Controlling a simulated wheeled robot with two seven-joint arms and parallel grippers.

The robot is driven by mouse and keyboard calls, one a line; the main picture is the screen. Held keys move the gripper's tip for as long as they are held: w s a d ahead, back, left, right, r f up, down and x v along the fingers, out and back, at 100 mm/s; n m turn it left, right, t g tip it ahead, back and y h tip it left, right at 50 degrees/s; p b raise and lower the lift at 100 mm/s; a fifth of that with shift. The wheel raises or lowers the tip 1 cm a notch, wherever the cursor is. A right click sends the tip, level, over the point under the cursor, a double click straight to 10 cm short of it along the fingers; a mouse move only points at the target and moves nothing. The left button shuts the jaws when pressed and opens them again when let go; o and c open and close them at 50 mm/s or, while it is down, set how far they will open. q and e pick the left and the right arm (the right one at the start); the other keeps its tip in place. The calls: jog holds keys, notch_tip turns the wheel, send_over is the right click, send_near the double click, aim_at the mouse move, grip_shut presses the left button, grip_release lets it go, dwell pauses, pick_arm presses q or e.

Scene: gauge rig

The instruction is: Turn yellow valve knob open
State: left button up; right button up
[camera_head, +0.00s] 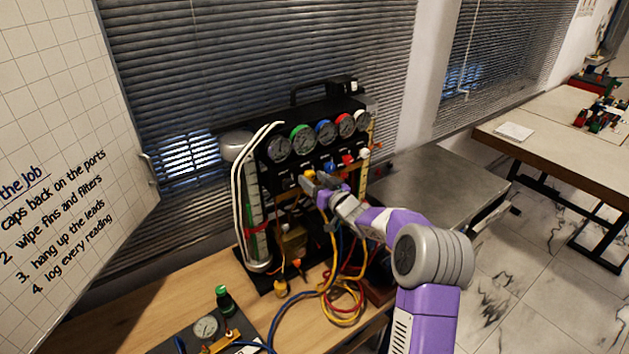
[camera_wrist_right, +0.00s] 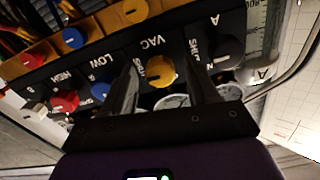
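The yellow valve knob (camera_wrist_right: 160,71) shows in the right wrist view, beside the "VAC" label on a dark panel. A dark mark runs across its face. My right gripper (camera_wrist_right: 164,66) is open, with one finger on each side of the knob and a small gap at both sides. In the head view my right gripper (camera_head: 317,186) reaches the front of the gauge rig (camera_head: 318,117), and the yellow knob (camera_head: 309,174) is partly hidden by it. My left gripper is not in view.
A blue knob (camera_wrist_right: 100,91), a red knob (camera_wrist_right: 65,101) and a black knob (camera_wrist_right: 225,50) sit along the same panel. Several gauges (camera_head: 302,138) line the rig's top. Coloured hoses (camera_head: 343,307) hang below onto the wooden bench (camera_head: 118,311). A whiteboard (camera_head: 60,130) stands at left.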

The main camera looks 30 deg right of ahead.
jog(key=c, duration=0.9)
jog(key=shift+f+n+b, duration=0.15)
jog(key=shift+n+b, duration=0.65)
jog(key=shift+b, duration=0.4)
jog(key=shift+c, duration=0.2)
jog(key=n+b, duration=0.2)
jog(key=shift+n+b, duration=0.3)
jog(key=shift+b, duration=0.1)
jog(key=n+b, duration=0.6)
jog(key=n, duration=0.3)
jog(key=shift+d, duration=0.1)
jog(key=shift+r+n+b, duration=0.2)
jog(key=shift+n+b, duration=1.2)
jog(key=shift+n, duration=0.9)
